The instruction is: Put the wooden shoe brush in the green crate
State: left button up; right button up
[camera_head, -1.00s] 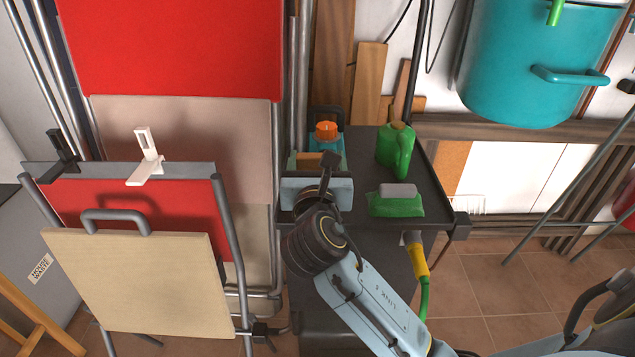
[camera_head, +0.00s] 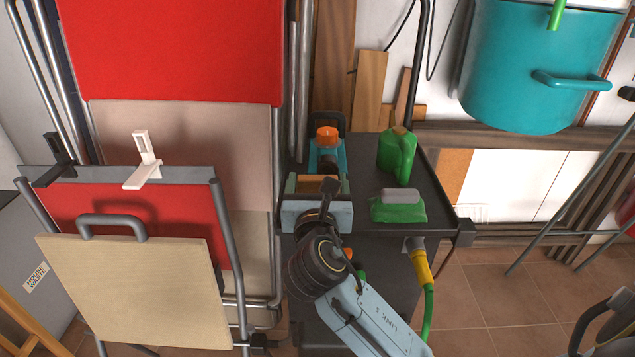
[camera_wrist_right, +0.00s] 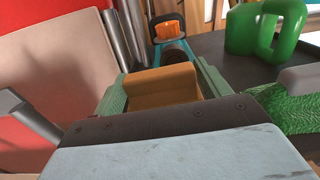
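My right gripper (camera_head: 318,182) is above the left part of the dark cart's upper tray. A brown wooden block, which looks like the shoe brush (camera_head: 318,186), sits between its fingers. In the right wrist view the brush (camera_wrist_right: 162,86) fills the gap between the two green finger pads and appears to touch both. The gripper looks shut on it. Its underside is hidden. I cannot make out a green crate in these views. My left gripper is not clearly in view.
A green watering can (camera_head: 397,157) and a green item with a grey top (camera_head: 399,208) are on the tray's (camera_head: 437,200) right side. Folding chairs stand left; a teal pot (camera_head: 535,70) is at upper right.

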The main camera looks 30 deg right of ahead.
jog(key=shift+o, duration=1.3)
jog(key=shift+r, duration=0.1)
